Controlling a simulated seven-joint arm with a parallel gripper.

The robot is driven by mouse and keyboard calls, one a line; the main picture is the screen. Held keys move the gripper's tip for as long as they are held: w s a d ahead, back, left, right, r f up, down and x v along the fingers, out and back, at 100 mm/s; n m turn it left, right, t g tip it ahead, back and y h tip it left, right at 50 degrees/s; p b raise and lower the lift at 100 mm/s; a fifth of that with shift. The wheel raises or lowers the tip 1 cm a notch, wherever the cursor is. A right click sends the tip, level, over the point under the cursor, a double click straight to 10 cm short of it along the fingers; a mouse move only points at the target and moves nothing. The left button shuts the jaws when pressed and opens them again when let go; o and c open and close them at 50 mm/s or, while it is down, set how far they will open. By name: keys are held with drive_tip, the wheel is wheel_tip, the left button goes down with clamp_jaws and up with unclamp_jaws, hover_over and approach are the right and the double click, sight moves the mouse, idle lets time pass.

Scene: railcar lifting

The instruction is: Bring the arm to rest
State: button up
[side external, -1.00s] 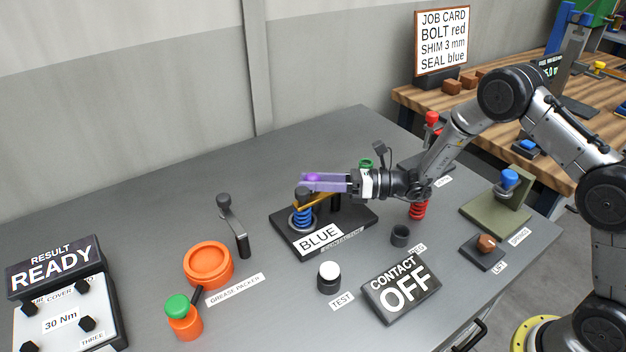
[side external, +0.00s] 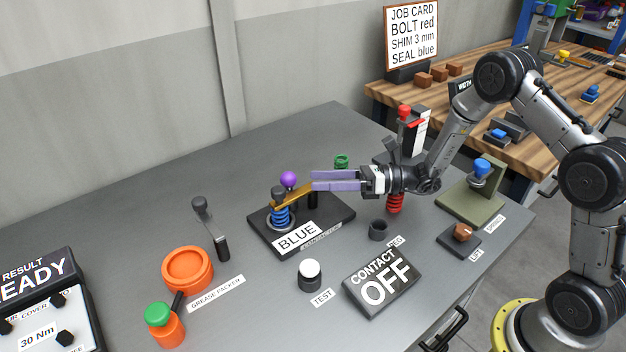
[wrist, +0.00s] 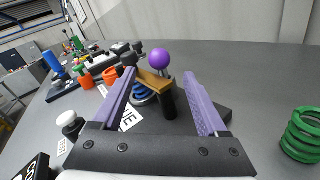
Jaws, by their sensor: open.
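My gripper (side external: 314,181) is open and level, with lilac fingers, just right of the contactor stand. In the wrist view the two fingers (wrist: 165,92) are spread apart with nothing held between them. A purple ball knob (side external: 289,179) sits on a brown lever (side external: 295,196) ahead of the fingertips; the knob also shows in the wrist view (wrist: 159,54). A blue spring (side external: 280,216) stands under the lever on the dark contactor base (side external: 333,222). The base carries a "BLUE" sign (side external: 297,238). A "CONTACT OFF" sign (side external: 382,280) stands at the front.
A green spring (wrist: 302,135) and a red spring (side external: 395,203) stand near my gripper and arm. A white-topped test button (side external: 310,274), orange grease packer (side external: 188,270) and black-handled crank (side external: 211,228) occupy the front and left. The table's back left is clear.

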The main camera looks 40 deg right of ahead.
drive_tip(key=shift+n+y, duration=0.4)
drive_tip(key=shift+n, duration=0.5)
drive_tip(key=r, duration=0.2)
drive_tip(key=a+r, duration=0.1)
drive_tip(key=r, duration=0.2)
drive_tip(key=shift+w+a+r, duration=0.1)
drive_tip(key=shift+a+r, duration=0.15)
drive_tip(key=shift+r, duration=0.05)
drive_tip(key=s+a+r+n+g, duration=0.4)
drive_tip(key=s+r+n, duration=0.25)
drive_tip(key=s, duration=0.25)
drive_tip(key=s+a+r+n+g, duration=0.4)
drive_tip(key=s+r+n, duration=0.2)
drive_tip(key=s+r, duration=0.15)
drive_tip(key=s+d+f+n+h, duration=0.2)
drive_tip(key=s+d+n+h, duration=0.15)
drive_tip(key=s, duration=0.35)
drive_tip(key=s+d+f+n+h, duration=0.2)
drive_tip(key=s+d+n+h, duration=0.1)
drive_tip(key=s+n+h, duration=0.3)
drive_tip(key=s+d+f+n+t+h, duration=0.1)
drive_tip(key=d+n+h, duration=0.1)
drive_tip(key=d, duration=0.4)
drive_tip(key=s+d+f+n+t+h, duration=0.1)
drive_tip(key=d+f+n+t+h, duration=0.1)
drive_tip(key=d, duration=0.4)
drive_tip(key=shift+s+d+f+n+h, duration=0.15)
drive_tip(key=shift+s+f+n+h, duration=0.1)
drive_tip(key=shift+n+h, duration=0.65)
